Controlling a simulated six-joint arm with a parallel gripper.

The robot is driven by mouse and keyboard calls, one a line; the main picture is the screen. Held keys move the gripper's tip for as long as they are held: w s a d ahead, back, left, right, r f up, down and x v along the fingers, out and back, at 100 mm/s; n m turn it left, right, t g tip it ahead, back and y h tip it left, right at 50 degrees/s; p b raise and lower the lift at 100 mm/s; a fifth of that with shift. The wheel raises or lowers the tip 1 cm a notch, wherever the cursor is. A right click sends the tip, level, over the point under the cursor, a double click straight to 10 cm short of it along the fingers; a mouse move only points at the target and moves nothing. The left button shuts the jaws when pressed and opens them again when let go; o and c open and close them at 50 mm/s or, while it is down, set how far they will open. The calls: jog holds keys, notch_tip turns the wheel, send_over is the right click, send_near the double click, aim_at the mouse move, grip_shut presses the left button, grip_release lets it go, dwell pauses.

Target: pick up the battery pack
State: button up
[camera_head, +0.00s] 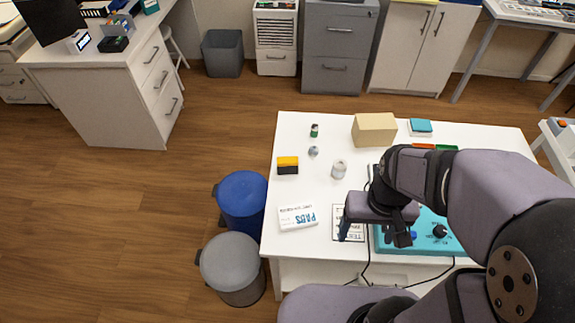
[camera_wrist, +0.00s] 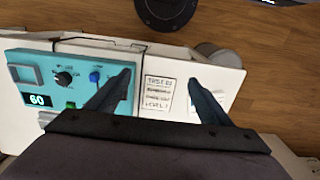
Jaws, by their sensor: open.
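A small block with a yellow top and black body, which looks like the battery pack (camera_head: 288,165), lies on the left part of the white table in the head view. I do not see it in the wrist view. My gripper (camera_head: 373,238) is above the front of the table, to the right of and nearer than the block, well apart from it. In the wrist view my gripper (camera_wrist: 158,80) has its two fingers spread apart with nothing between them. A printed card (camera_wrist: 159,95) shows below the gap.
A teal device (camera_head: 430,228) with knobs lies under my arm. A white packet (camera_head: 298,216), a small can (camera_head: 339,169), a tan box (camera_head: 374,129) and a teal-topped block (camera_head: 420,127) share the white table (camera_head: 290,135). Blue (camera_head: 241,200) and grey (camera_head: 233,266) bins stand left.

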jog(key=n+t+b, duration=0.2)
jog(key=t+b, duration=0.2)
jog(key=b, duration=0.1)
send_over(288, 161)
jog(key=s+d, duration=0.1)
jog(key=s, duration=0.2)
jog(key=shift+y, duration=0.3)
jog(key=f, duration=0.5)
jog(key=shift+w+f, duration=0.2)
jog(key=shift+w, duration=0.05)
jog(key=shift+w+a+t, duration=0.25)
jog(key=shift+a+t, duration=0.05)
jog(key=shift+s+p+x, duration=0.2)
jog(key=shift+p+x, duration=0.8)
jog(key=shift+x, duration=2.6)
jog(key=shift+a+f, duration=0.1)
jog(key=c, duration=1.3)
